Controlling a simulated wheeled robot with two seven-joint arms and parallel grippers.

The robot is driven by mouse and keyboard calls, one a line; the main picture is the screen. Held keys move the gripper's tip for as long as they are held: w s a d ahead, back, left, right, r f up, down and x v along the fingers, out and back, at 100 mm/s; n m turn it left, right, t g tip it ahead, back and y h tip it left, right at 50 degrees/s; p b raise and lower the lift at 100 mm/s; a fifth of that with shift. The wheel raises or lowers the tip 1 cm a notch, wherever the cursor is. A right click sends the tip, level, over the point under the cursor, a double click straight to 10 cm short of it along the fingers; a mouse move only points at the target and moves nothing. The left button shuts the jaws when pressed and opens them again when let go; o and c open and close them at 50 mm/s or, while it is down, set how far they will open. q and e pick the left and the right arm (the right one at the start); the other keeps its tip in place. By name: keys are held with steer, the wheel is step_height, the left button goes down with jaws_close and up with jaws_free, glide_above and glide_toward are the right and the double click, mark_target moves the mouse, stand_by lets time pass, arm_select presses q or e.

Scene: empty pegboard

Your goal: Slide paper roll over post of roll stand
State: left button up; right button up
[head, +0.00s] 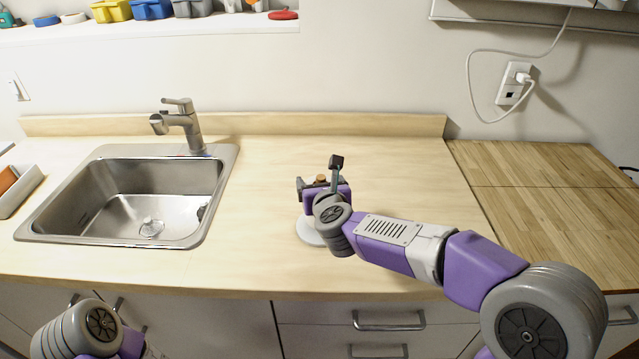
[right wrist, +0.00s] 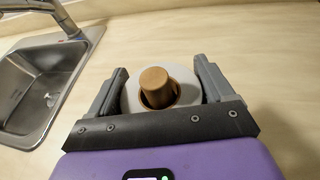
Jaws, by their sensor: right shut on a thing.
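The wooden post (right wrist: 154,82) of the roll stand rises between my right gripper's fingers in the right wrist view. A brown core edge and a pale ring, the paper roll (right wrist: 186,94), surround it. The post's rounded top sticks up through the core. My right gripper (head: 319,178) is shut on the roll, a finger on each side; in the head view it hides most of the roll. The stand's pale round base (head: 308,234) shows on the counter below. The roll's lower edge is hidden, so its height above the base cannot be told. My left gripper is out of view.
A steel sink (head: 130,205) with a faucet (head: 181,127) lies to the left. A darker wooden board surface (head: 550,195) is to the right. The counter (head: 410,165) around the stand is clear. A wall outlet (head: 513,84) with a cable is at back right.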

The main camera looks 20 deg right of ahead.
steer(key=o, duration=1)
steer(key=shift+c, duration=0.2)
steer(key=p+v, duration=0.1)
steer(key=v, duration=0.6)
steer(key=shift+s, duration=0.25)
steer(key=shift+r, duration=0.1)
